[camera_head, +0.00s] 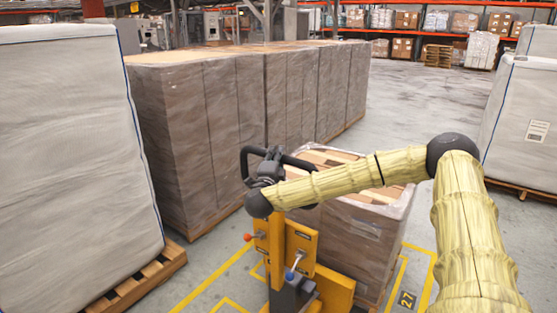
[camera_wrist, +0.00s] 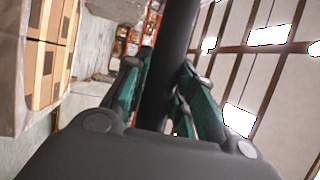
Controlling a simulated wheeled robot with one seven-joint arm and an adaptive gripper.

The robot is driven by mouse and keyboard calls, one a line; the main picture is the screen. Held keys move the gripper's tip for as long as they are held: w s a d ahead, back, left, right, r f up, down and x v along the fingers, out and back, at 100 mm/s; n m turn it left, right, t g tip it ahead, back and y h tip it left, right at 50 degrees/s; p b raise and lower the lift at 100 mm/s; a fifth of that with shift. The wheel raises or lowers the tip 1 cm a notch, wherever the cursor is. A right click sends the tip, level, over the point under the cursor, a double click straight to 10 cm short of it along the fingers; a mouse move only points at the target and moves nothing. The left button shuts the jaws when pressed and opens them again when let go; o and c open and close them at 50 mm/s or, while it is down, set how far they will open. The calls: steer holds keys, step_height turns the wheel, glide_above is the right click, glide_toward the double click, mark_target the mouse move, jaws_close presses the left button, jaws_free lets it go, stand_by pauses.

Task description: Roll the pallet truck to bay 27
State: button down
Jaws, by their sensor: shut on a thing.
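The yellow pallet truck (camera_head: 300,243) stands in the lower middle of the head view, with its black loop handle (camera_head: 296,162) at the top. A wrapped load of cartons (camera_head: 365,232) sits just beyond its mast. My gripper (camera_head: 268,172) is at the left side of the handle. In the wrist view its green-lined fingers (camera_wrist: 160,95) lie on both sides of the black handle bar (camera_wrist: 172,40), shut on it. A floor plate marked 27 (camera_head: 407,300) lies at the load's right, inside yellow lines. The truck's forks and wheels are hidden.
A row of tall wrapped pallets (camera_head: 215,120) stands behind and left of the load. A white wrapped stack on a wooden pallet (camera_head: 70,150) is close at left, another (camera_head: 528,125) at right. Open floor (camera_head: 410,105) lies beyond, up to racking (camera_head: 425,33).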

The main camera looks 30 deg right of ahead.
steer(key=shift+s+a, duration=0.25)
steer(key=shift+a, duration=0.25)
steer(key=c, duration=1.5)
jaws_free()
steer(key=shift+c, duration=0.2)
steer(key=o, duration=0.4)
steer(key=shift+w+d+f, duration=0.15)
steer(key=shift+w+d, duration=0.05)
steer(key=shift+d, duration=0.15)
steer(key=shift+s+a, duration=0.2)
steer(key=shift+a, duration=0.2)
steer(key=v, duration=1.1)
steer(key=shift+s+d, duration=0.1)
steer(key=shift+s, duration=0.15)
